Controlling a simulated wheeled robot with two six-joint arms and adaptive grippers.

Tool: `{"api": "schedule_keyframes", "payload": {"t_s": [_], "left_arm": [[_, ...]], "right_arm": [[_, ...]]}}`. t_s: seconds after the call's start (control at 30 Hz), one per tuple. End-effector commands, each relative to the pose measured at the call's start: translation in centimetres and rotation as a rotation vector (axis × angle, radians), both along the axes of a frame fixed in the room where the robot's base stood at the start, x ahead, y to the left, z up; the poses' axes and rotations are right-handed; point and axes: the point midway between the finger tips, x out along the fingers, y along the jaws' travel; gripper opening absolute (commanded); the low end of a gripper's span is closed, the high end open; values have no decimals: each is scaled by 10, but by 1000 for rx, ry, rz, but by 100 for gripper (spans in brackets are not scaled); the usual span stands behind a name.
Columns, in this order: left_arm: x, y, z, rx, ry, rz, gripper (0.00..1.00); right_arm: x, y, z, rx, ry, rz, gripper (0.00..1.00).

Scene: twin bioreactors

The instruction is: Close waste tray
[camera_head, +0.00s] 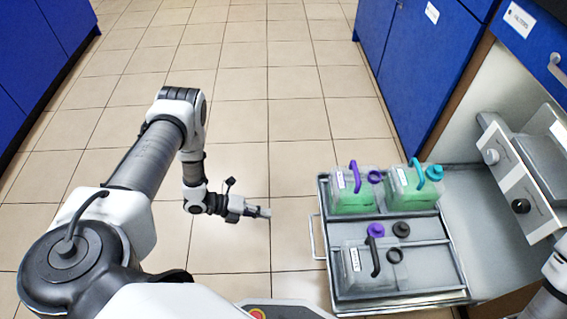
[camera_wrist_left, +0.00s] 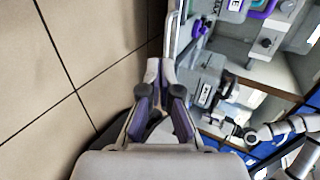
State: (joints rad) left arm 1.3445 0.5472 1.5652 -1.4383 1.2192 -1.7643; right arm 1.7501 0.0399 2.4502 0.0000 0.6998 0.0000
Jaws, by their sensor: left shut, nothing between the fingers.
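The waste tray (camera_head: 322,200) is a grey metal drawer pulled out from the bench over the floor. Its handle (camera_head: 314,238) is a thin bar on the left side. Two bottles of green liquid stand in its far part, one with a purple handle (camera_head: 355,190) and one with a teal handle (camera_head: 413,188). An empty clear bottle (camera_head: 355,268) with a black handle stands in the near part. My left gripper (camera_head: 264,212) is shut and empty, left of the handle and apart from it. It also shows in the left wrist view (camera_wrist_left: 160,68). My right gripper is not clearly seen.
Loose purple (camera_head: 375,229) and black (camera_head: 401,229) caps sit on the tray's middle strip. A grey device with knobs (camera_head: 515,175) stands right of the tray. Blue cabinets (camera_head: 420,60) stand behind. The tiled floor (camera_head: 260,120) left of the tray is clear.

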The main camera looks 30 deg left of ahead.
Motion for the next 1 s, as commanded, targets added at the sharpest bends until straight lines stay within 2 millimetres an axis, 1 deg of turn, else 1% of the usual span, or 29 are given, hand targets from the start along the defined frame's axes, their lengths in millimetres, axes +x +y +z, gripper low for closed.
{"api": "schedule_keyframes", "payload": {"t_s": [0.03, 0.4, 0.53, 0.7, 1.0], "left_arm": [[4, -6, -9, -1, -1, -2, 0], [44, -65, -48, -1, 0, -3, 0], [57, -84, -51, -1, -1, -1, 0], [66, -96, -51, -1, 0, 0, 0], [67, -97, -49, -1, 1, 2, 0]], "right_arm": [[0, 0, -9, 0, 0, 0, 40], [0, 0, -50, 0, 0, 0, 40], [0, 0, -61, 0, 0, 0, 40], [0, 0, -66, 0, 0, 0, 40], [0, 0, -65, 0, 0, 0, 40]]}}
